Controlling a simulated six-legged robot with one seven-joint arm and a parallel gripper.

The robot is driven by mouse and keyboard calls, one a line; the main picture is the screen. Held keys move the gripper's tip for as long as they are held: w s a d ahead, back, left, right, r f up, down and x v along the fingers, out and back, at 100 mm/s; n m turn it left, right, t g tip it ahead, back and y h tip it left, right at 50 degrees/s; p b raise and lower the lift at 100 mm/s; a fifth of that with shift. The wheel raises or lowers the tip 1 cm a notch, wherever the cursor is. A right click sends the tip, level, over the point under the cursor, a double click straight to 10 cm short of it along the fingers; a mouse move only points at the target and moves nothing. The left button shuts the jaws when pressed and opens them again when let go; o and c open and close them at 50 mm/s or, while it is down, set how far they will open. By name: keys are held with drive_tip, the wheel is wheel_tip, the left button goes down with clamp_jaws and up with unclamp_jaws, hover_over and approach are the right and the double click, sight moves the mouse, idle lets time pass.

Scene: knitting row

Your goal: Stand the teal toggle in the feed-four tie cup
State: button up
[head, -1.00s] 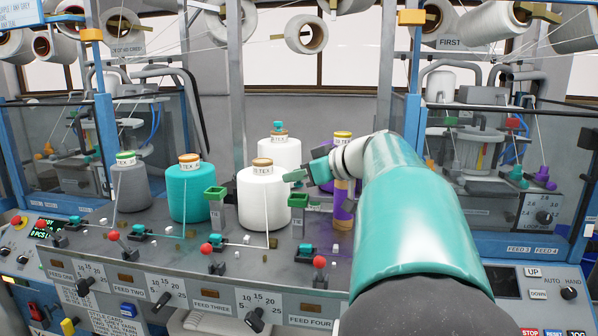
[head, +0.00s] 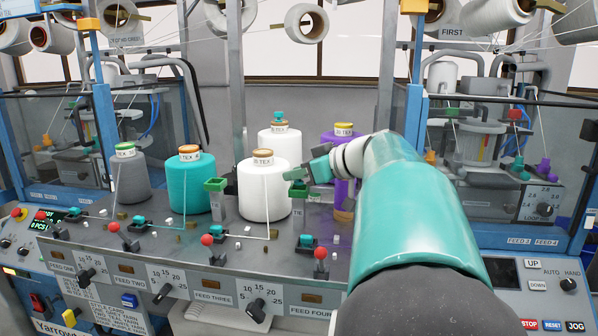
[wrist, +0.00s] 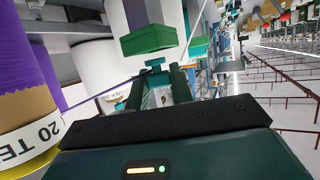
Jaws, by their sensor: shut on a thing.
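My gripper (head: 298,174) is shut near the front white cone, at its right side. In the wrist view my gripper (wrist: 160,85) points away toward the cones. A small teal-green piece shows at its tip; it looks like the teal toggle, but the fingers mostly hide it. A green square cup on a post (wrist: 148,38) lies just beyond the fingertips in the wrist view. In the head view, one green cup (head: 215,185) stands left of the white cone. Another stands under my gripper, partly hidden. I cannot tell whether the held piece touches a cup.
Red-knobbed levers (head: 320,254) line the front. Thin yarns run upward from the cones. The panel front (head: 308,297) is labelled FEED FOUR.

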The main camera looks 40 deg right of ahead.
drive_tip(key=shift+f, duration=0.9)
drive_tip(key=o, duration=0.8)
drive_tip(key=shift+o, duration=0.2)
drive_tip(key=v, duration=1.4)
